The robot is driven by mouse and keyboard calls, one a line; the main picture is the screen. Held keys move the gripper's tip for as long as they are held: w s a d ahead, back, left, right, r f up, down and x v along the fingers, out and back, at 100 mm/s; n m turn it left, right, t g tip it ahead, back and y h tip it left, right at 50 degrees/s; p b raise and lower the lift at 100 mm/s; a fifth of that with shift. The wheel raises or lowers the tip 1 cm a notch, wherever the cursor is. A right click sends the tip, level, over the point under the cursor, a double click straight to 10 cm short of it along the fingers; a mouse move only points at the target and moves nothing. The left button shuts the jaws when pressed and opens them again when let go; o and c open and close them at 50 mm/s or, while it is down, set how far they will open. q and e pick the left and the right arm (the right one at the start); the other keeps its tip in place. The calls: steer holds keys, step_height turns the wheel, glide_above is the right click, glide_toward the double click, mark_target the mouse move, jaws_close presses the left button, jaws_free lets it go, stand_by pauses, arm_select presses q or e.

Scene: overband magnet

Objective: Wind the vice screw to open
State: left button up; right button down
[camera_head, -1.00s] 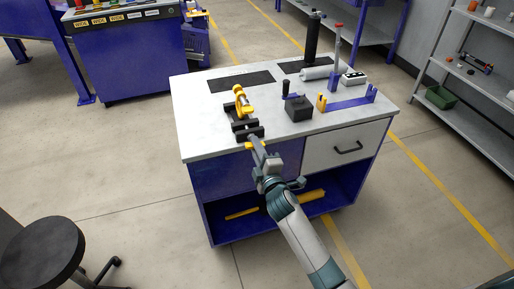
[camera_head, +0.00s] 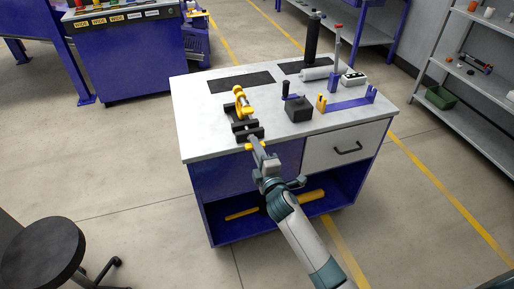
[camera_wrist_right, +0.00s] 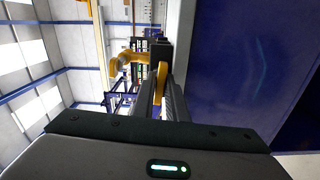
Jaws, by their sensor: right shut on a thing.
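The black vice (camera_head: 243,127) sits at the front edge of the bench top, with a yellow part (camera_head: 239,101) at its far end. A yellow handle bar (camera_head: 248,147) is at the vice's near end, just past the bench edge. My right gripper (camera_head: 256,146) reaches up to this handle from the front and is shut on it. In the right wrist view the yellow handle (camera_wrist_right: 161,80) stands between the two fingers, with the dark vice body (camera_wrist_right: 156,52) beyond. The fingers hide part of the handle and screw. My left gripper is not in view.
The bench (camera_head: 190,113) also carries a black block (camera_head: 298,109), a purple and yellow stand (camera_head: 345,105), a grey cylinder (camera_head: 316,73) and dark mats (camera_head: 240,82). A stool (camera_head: 45,248) stands at lower left. The floor around the bench front is clear.

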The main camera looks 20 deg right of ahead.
steer(key=n, duration=0.2)
steer(key=shift+n+p, duration=0.3)
steer(key=shift+n, duration=0.4)
steer(key=n+p, duration=0.1)
steer(key=n, duration=0.1)
steer(key=shift+n, duration=1.4)
